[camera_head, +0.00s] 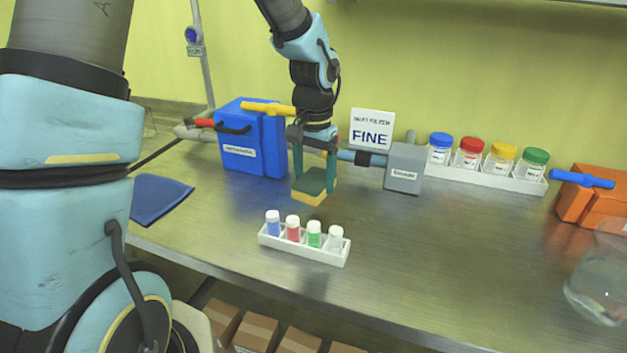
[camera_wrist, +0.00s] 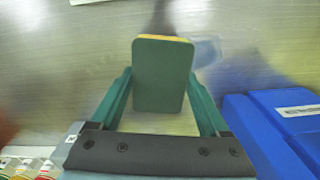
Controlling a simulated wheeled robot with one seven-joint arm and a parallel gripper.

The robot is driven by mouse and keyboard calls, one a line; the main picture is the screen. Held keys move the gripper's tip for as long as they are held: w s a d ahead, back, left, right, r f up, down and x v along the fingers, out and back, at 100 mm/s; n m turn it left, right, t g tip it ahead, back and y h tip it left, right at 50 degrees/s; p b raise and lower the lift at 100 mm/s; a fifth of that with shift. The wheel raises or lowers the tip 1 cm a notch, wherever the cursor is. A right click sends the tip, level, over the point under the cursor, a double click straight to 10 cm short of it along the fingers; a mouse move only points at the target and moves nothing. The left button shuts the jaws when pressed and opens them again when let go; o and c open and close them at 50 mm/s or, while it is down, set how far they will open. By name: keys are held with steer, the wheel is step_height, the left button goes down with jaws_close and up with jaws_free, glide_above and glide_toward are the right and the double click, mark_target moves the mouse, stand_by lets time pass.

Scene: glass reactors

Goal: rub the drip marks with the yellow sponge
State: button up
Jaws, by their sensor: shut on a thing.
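The sponge (camera_head: 309,197) is a yellow block with a dark green top layer. My gripper (camera_head: 314,175) is shut on it, with a green finger on each side, and points down over the middle of the steel bench. In the wrist view the sponge (camera_wrist: 163,75) shows its green face and a thin yellow edge between the fingers of my gripper (camera_wrist: 162,90). I cannot tell whether the sponge touches the bench. A faint bluish patch (camera_wrist: 207,52) lies on the bench beside the sponge in the wrist view; it may be a drip mark.
A white rack (camera_head: 303,247) of small capped vials stands in front of the sponge. A blue box (camera_head: 254,150) is behind left, a grey box (camera_head: 404,168) behind right. A blue cloth (camera_head: 160,199) lies left. The bench is open right of the vials, before the glass vessel (camera_head: 598,285).

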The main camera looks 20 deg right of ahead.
steer(key=shift+r+p, duration=0.95)
steer(key=shift+r, duration=0.5)
steer(key=shift+s+f, duration=0.1)
